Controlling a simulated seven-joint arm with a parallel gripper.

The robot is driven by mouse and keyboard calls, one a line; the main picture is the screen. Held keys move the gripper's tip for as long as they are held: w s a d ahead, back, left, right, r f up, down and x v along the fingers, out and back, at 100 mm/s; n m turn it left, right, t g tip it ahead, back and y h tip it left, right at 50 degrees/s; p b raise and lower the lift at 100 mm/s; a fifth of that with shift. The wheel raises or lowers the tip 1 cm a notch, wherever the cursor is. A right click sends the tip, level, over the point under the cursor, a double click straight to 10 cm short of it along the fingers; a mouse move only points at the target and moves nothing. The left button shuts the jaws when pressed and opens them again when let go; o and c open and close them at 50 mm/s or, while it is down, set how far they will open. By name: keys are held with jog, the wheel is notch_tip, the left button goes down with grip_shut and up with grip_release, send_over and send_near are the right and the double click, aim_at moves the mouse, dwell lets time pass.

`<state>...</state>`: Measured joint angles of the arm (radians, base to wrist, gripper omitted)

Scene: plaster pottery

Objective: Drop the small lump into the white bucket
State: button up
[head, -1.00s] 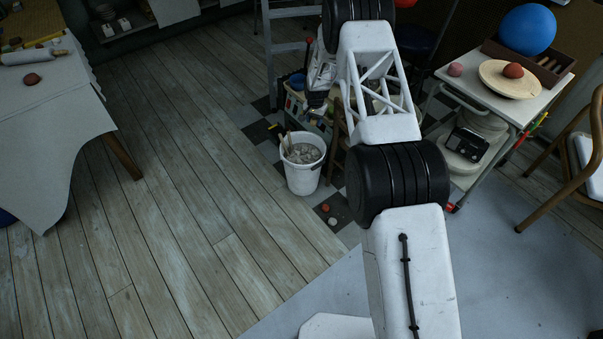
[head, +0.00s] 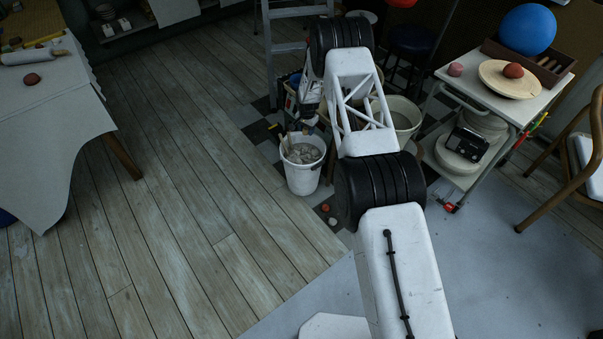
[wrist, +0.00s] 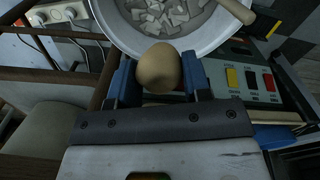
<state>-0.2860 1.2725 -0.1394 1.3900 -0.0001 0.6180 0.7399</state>
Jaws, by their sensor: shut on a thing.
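The white bucket (head: 303,180) stands on the floor in the middle of the head view, with pale broken pieces and a stick-like handle inside. In the wrist view its rim (wrist: 214,38) curves across the top. My gripper (wrist: 160,76) is shut on the small lump (wrist: 158,66), a rounded tan piece between its blue fingers. In the wrist view the lump overlaps the bucket's near rim, just short of the pieces inside. In the head view my gripper is at the bucket's back right, and the lump cannot be made out there.
A toolbox-like case with coloured switches (wrist: 252,78) lies right of the bucket in the wrist view. A larger pale bucket (head: 405,118) stands behind my arm. A trolley (head: 450,80) is at right, a cloth-covered table (head: 50,110) at left. The wooden floor between is clear.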

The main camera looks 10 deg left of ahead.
jog(key=shift+f, duration=0.15)
jog(key=shift+f, duration=2.9)
jog(key=o, duration=1)
jog(key=shift+o, duration=0.2)
jog(key=shift+r, duration=0.15)
jog(key=shift+r, duration=3.75)
jog(key=shift+r, duration=0.1)
